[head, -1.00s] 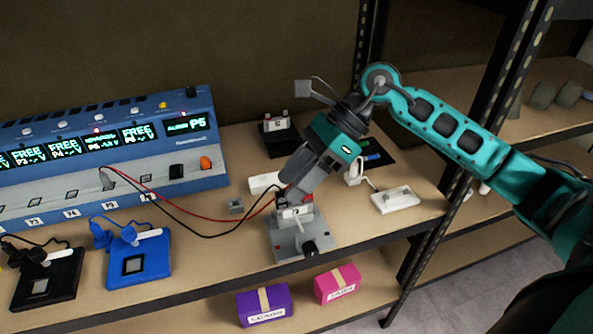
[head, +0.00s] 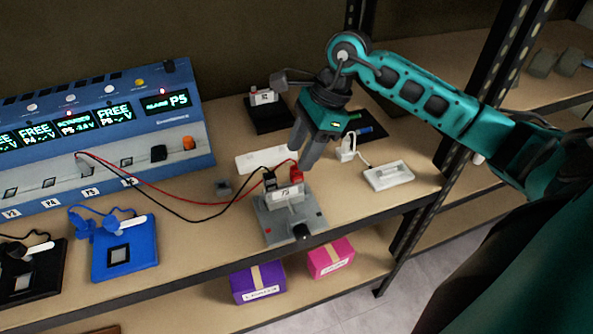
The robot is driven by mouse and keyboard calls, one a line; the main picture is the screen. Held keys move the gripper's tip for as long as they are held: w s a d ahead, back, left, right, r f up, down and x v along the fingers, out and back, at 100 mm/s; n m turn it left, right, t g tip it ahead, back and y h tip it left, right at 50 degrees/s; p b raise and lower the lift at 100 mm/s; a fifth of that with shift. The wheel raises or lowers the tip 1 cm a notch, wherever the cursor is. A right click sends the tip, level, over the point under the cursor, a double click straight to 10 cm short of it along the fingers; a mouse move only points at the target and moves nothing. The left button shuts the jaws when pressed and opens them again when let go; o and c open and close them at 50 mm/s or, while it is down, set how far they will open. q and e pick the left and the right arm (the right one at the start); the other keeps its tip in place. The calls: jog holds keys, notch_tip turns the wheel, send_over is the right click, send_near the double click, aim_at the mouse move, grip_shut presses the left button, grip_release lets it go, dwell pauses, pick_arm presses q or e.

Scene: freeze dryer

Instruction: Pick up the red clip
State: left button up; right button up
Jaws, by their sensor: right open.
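The red clip (head: 297,174) sits on the right side of the small white-labelled battery block on the grey holder (head: 290,226), with a red wire running from it. A black clip (head: 269,179) with a black wire sits beside it on the left. My right gripper (head: 303,160) is open, its fingers pointing down just above and behind the red clip. Whether the fingers touch the clip is hard to tell. Nothing shows between the fingers. My left gripper is not in view.
The blue instrument (head: 180,125) with lit displays stands at the left, where the wires plug in. A blue holder (head: 125,255) is at the front left. A black stand (head: 268,118), a white plug (head: 346,148) and a white box (head: 389,175) lie around. Purple (head: 258,282) and pink boxes (head: 330,258) are below.

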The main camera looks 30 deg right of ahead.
aim_at(297, 173)
jog(key=x, duration=0.5)
jog(key=shift+s+d+f, duration=0.1)
jog(key=shift+d+f, duration=0.1)
jog(key=shift+d, duration=0.2)
jog(key=shift+c, duration=0.4)
grip_shut()
